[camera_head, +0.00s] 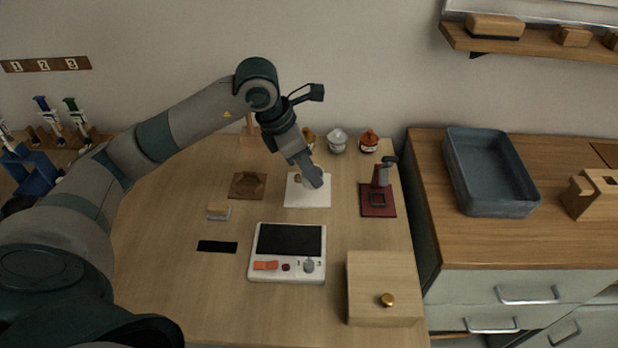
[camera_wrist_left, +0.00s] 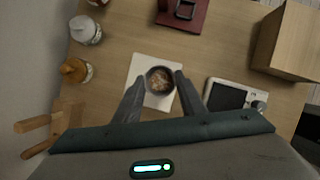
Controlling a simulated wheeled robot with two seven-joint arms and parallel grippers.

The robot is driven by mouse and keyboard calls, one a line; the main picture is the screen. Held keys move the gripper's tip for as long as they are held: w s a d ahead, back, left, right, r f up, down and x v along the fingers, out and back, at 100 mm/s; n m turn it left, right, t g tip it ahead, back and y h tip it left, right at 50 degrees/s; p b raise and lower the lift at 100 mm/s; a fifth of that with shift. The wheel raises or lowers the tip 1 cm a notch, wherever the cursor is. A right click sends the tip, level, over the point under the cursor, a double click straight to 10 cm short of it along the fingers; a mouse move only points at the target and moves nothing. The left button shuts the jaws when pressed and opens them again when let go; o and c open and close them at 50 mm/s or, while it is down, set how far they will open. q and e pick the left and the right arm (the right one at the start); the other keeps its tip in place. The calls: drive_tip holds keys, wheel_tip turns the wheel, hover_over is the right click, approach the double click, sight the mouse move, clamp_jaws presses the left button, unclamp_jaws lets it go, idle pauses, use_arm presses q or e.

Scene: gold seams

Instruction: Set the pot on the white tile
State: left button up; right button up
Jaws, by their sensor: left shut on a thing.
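The pot (camera_wrist_left: 160,79) is a small round dark vessel with brown, grainy contents, seen from above in the left wrist view. My left gripper (camera_wrist_left: 160,82) is shut on it, one finger on each side. In the head view this gripper (camera_head: 312,178) is over the white tile (camera_head: 310,199) and mostly hides the pot. The tile also shows in the left wrist view (camera_wrist_left: 136,68), under and beside the pot. I cannot tell whether the pot touches the tile or hangs just above it. My right gripper is not in view.
A brown square tray (camera_head: 247,186) lies left of the tile and a dark red stand (camera_head: 378,199) right of it. A white device (camera_head: 287,270) and wooden box (camera_head: 383,275) are in front. Jars (camera_head: 337,141) stand behind. A blue-grey bin (camera_head: 490,180) is on the right counter.

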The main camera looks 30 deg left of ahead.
use_arm(q)
drive_tip(key=shift+f+p, duration=0.4)
drive_tip(key=shift+f, duration=1.65)
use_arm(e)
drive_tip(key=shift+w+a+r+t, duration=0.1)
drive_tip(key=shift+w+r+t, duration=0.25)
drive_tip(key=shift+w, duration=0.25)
use_arm(q)
drive_tip(key=shift+f, duration=0.1)
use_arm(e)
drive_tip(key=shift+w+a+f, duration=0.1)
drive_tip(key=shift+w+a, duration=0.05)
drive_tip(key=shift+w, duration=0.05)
